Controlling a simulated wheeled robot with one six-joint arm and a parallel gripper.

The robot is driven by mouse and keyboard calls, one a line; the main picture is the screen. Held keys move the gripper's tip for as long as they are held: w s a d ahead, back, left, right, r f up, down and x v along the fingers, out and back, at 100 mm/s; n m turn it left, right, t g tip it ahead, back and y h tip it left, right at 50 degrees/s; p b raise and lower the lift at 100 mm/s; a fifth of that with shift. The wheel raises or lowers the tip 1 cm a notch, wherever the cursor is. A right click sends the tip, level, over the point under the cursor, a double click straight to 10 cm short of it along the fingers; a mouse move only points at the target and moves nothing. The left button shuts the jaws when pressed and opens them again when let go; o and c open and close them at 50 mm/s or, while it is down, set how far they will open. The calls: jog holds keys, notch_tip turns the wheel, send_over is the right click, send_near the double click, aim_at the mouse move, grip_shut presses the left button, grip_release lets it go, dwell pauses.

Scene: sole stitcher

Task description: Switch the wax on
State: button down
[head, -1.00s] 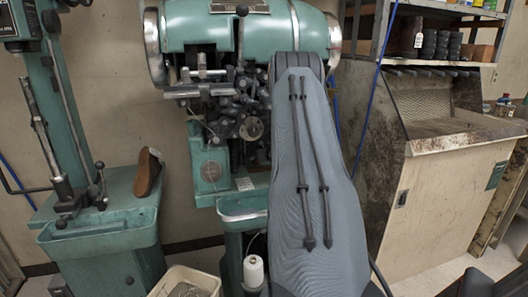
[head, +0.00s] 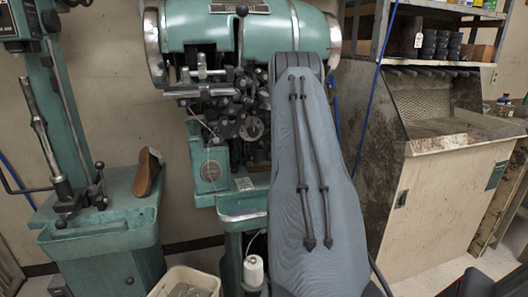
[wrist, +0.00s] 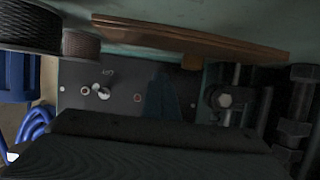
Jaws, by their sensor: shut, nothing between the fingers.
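In the wrist view a dark panel (wrist: 150,83) is mounted under the machine. It carries a small metal toggle switch (wrist: 103,92) with a round metal fitting (wrist: 85,90) to its left and a small reddish ring (wrist: 137,98) to its right. A faint mark sits above the toggle, too small to read. I cannot tell whether the toggle is on or off. My gripper (wrist: 165,130) is a dark shape across the bottom of the wrist view, shut and empty, below the panel. In the head view my arm hides the gripper and the panel.
The green stitcher (head: 190,30) stands behind my arm. In the wrist view, dark spools (wrist: 28,25) and a blue cable (wrist: 35,122) are at left, a brown strip (wrist: 190,38) above, and dark machine parts (wrist: 292,130) crowd the right. A dirty cabinet (head: 430,210) stands right.

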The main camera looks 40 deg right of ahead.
jog(key=shift+r, duration=0.3)
jog(key=shift+r+p, duration=0.3)
jog(key=shift+p, duration=0.05)
jog(key=shift+r, duration=0.1)
jog(key=shift+f, duration=0.25)
jog(key=shift+f+b, duration=0.3)
jog(key=shift+f, duration=0.1)
jog(key=shift+p+v, duration=1.05)
jog(key=shift+v, duration=0.5)
jog(key=shift+p+v, duration=2.05)
jog(key=shift+v, duration=1.4)
